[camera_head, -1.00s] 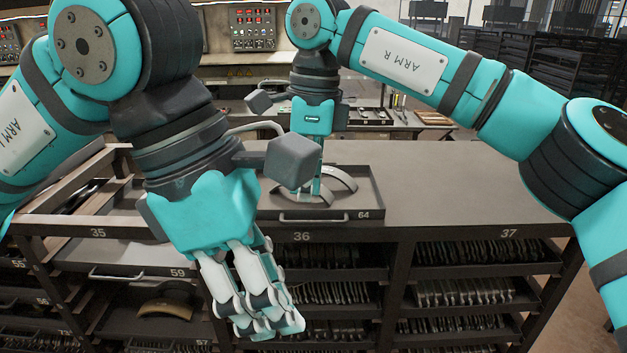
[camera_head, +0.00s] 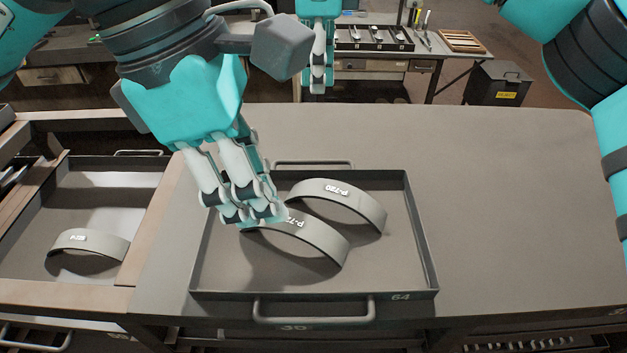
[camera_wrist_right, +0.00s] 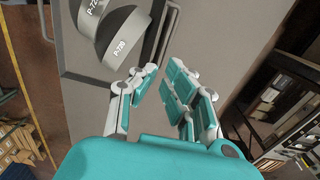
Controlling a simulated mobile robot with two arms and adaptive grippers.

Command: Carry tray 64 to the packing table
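Tray 64 (camera_head: 418,240) is a shallow dark grey tray on the rack top, with a handle at the front and another at the back. Two curved grey brake shoes lie in it: one marked P-720 (camera_head: 345,198), the other (camera_head: 318,240) partly covered by my left gripper. My left gripper (camera_head: 250,215) hangs over the tray's left part, its fingers close together; whether they touch the shoe is unclear. My right gripper (camera_head: 318,85) points down beyond the tray's back edge. In the right wrist view its fingers (camera_wrist_right: 165,68) are apart and empty, near a tray handle (camera_wrist_right: 168,32).
A lower tray at left holds one shoe (camera_head: 90,243). The rack top (camera_head: 510,200) right of tray 64 is clear. Behind stands a table (camera_head: 440,45) with a tool tray and a wooden piece. A dark bin (camera_head: 498,85) stands beside it.

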